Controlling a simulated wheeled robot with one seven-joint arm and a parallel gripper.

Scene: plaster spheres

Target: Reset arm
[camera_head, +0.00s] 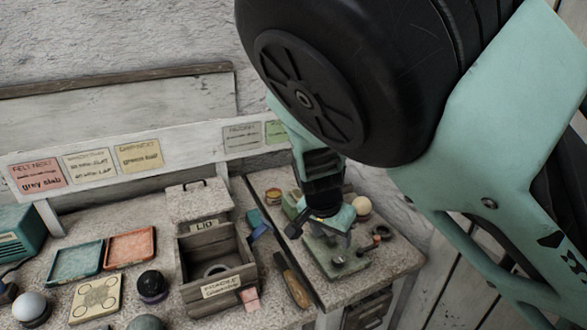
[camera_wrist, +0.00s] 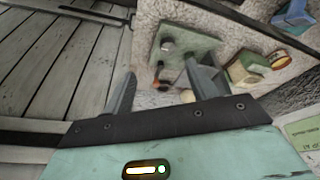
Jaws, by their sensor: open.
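My gripper (camera_head: 331,216) hangs over the right end of the workbench, above a green plate with small posts (camera_head: 335,258). In the wrist view my gripper (camera_wrist: 160,90) has its two fingers spread apart with nothing held between them. The green plate (camera_wrist: 192,45) lies beyond the right finger in that view. A cream ball (camera_head: 361,206) stands just right of my gripper in the head view. My arm fills the upper right of the head view and hides part of the wall and bench.
An open wooden box (camera_head: 217,266) holds a dark ring; a lid block (camera_head: 200,200) stands behind it. Trays, teal (camera_head: 75,262) and orange (camera_head: 130,247), lie left, with a dark ball (camera_head: 153,286) and white ball (camera_head: 31,308) nearby. A wooden-handled tool (camera_head: 292,282) lies between box and plate.

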